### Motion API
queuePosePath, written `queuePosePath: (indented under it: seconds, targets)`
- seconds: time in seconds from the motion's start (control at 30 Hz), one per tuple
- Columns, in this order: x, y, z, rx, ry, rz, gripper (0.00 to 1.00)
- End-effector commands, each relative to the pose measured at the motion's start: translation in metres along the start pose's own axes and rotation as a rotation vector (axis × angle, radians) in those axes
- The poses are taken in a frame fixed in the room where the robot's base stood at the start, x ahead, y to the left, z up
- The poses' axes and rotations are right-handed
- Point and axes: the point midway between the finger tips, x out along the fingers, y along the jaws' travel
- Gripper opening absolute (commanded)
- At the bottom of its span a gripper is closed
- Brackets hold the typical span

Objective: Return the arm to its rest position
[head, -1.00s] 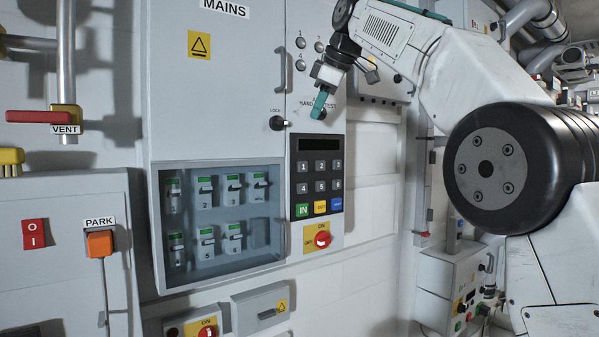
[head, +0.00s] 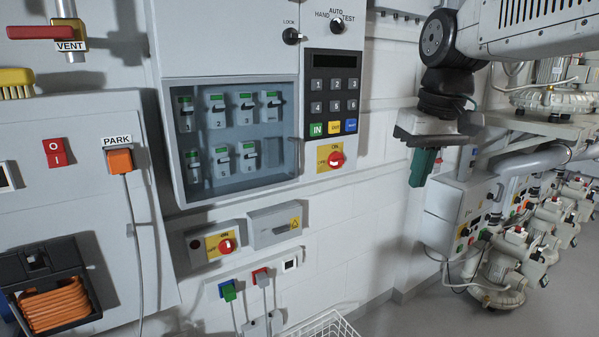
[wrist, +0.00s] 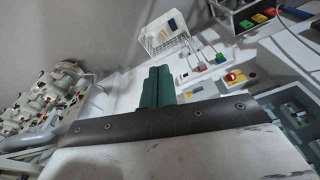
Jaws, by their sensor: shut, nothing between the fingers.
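My gripper (head: 422,167) hangs from the wrist at the right of the head view, pointing down. Its green fingers are shut together with nothing between them. It is apart from the wall and the panels, in front of the white wall to the right of the keypad (head: 331,92). In the wrist view the green fingers (wrist: 157,88) also show side by side and closed. The upper parts of my arm run out of the head view at the top right.
A panel with a windowed breaker box (head: 230,190) and a red rotary switch (head: 336,159) is left of my gripper. A grey control box (head: 455,213) and several blowers (head: 502,270) stand at the right. A white wire basket (head: 328,328) is at the bottom. Floor shows at lower right.

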Motion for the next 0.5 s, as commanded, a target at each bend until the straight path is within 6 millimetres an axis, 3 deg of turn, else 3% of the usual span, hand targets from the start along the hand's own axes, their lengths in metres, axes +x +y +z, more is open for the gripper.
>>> queuePosePath:
  seconds: [0.03,0.1,0.3,0.4,0.5]
  targets:
    - [0.013,0.003,0.038,0.048,-0.020,0.008,0.00]
    - [0.035,0.005,0.087,0.110,-0.050,0.021,0.00]
    - [0.089,0.005,0.206,0.221,-0.097,0.050,0.00]
    - [0.103,0.004,0.240,0.237,-0.096,0.057,0.00]
    - [0.104,0.003,0.254,0.248,-0.072,0.061,0.00]
